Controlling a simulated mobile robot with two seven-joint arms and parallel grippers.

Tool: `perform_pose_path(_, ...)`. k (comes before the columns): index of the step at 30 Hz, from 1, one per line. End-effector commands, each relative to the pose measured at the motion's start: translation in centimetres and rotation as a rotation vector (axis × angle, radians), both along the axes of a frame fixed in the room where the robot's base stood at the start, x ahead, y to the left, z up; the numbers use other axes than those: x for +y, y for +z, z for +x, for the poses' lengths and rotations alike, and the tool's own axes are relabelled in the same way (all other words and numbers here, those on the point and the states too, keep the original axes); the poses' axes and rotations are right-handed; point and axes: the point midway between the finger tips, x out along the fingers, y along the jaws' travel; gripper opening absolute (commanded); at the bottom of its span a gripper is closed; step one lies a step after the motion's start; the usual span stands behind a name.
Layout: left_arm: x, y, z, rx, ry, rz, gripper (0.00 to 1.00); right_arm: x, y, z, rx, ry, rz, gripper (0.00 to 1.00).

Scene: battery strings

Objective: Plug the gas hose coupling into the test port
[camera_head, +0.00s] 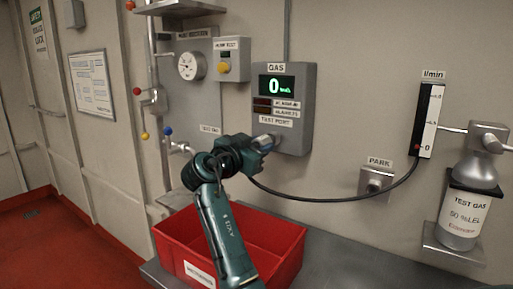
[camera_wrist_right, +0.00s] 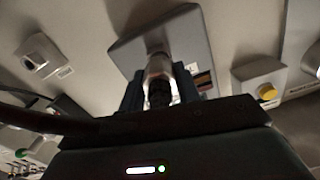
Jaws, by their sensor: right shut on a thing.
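The grey gas detector box (camera_head: 302,100) is on the wall, with a green display reading 0. Its "TEST PORT" label (camera_head: 275,120) is near the lower edge; the port itself is hidden behind my gripper and the coupling. My right gripper (camera_head: 263,143) is shut on the gas hose coupling at the lower front of the box. In the right wrist view, the silver coupling (camera_wrist_right: 158,67) is between the fingers and points at the box (camera_wrist_right: 180,38). Its tip is at or very near the box face; I cannot tell whether it is seated. My left gripper is out of view.
The black hose (camera_head: 330,199) sags from my gripper to the flow meter (camera_head: 429,120). The PARK holder (camera_head: 374,181) is right of the box, beside the test gas bottle (camera_head: 461,215). A red crate (camera_head: 285,245) stands below my arm. A gauge panel (camera_head: 188,66) is at left.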

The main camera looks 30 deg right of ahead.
Motion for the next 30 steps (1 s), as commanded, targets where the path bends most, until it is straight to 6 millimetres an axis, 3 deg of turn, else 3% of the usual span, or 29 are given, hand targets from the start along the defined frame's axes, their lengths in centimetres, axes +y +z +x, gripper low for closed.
perform_pose_path(9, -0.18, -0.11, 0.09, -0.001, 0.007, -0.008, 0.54, -0.8, 0.04, 0.28, -0.002, -0.001, -0.001, 0.05)
perform_pose_path(10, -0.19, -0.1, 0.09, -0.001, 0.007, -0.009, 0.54, -0.82, 0.05, 0.3, -0.002, 0.0, -0.001, 0.33)
perform_pose_path(19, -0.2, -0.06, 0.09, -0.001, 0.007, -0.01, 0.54, -0.77, -0.01, 0.29, 0.0, 0.0, 0.0, 0.58)
perform_pose_path(30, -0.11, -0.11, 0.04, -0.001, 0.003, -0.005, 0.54, -0.74, -0.1, 0.3, 0.002, -0.001, 0.002, 0.58)
